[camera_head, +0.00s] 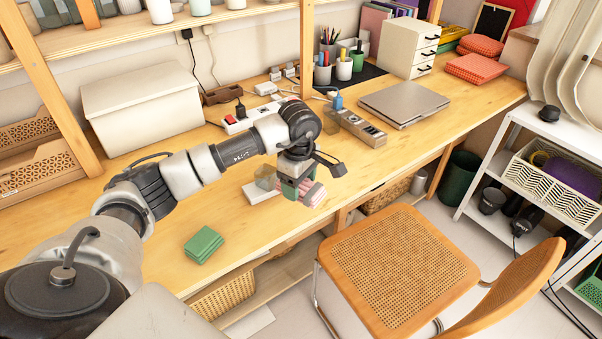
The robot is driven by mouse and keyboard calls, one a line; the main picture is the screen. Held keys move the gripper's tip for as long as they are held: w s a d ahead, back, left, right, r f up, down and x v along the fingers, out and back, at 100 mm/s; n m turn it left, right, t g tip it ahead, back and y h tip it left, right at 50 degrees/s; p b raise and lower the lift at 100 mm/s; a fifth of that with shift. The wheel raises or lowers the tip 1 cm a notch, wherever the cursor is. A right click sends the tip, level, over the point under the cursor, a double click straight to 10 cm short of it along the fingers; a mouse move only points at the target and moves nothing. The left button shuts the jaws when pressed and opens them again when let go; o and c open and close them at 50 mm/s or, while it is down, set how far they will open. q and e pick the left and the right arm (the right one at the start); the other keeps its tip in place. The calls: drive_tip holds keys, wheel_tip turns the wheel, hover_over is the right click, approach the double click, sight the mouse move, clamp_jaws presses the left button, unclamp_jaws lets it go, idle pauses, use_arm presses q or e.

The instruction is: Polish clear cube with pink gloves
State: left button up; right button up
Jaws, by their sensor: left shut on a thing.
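My left gripper (297,185) is over the front part of the wooden desk. It is shut on a pinkish folded thing, seemingly the pink gloves (314,194), which shows at the fingertips. A small see-through block, likely the clear cube (265,177), is just left of the gripper. It appears to rest on a white flat block (260,193). The gripper partly covers this spot, so I cannot tell whether the gloves touch the cube. My right gripper is out of view.
A green cloth stack (203,245) lies at the desk's front left. A power strip (245,119), a metal box (363,130) and a closed laptop (404,103) are behind. A cane chair (400,270) stands before the desk, a white shelf (540,150) at right.

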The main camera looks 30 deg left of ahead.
sight(267, 177)
use_arm(q)
drive_tip(key=shift+a+f, duration=0.1)
drive_tip(key=shift+a, duration=0.05)
drive_tip(key=shift+a+f+b, duration=0.15)
drive_tip(key=shift+f+b, duration=0.75)
drive_tip(key=shift+f, duration=0.25)
drive_tip(key=shift+a+f+b, duration=0.25)
drive_tip(key=shift+f+b, duration=0.55)
drive_tip(key=shift+f, duration=0.45)
drive_tip(key=shift+a+f, duration=0.1)
drive_tip(key=shift+a, duration=0.85)
drive_tip(key=shift+a, duration=0.15)
drive_tip(key=shift+a+b, duration=0.45)
drive_tip(key=shift+w, duration=0.2)
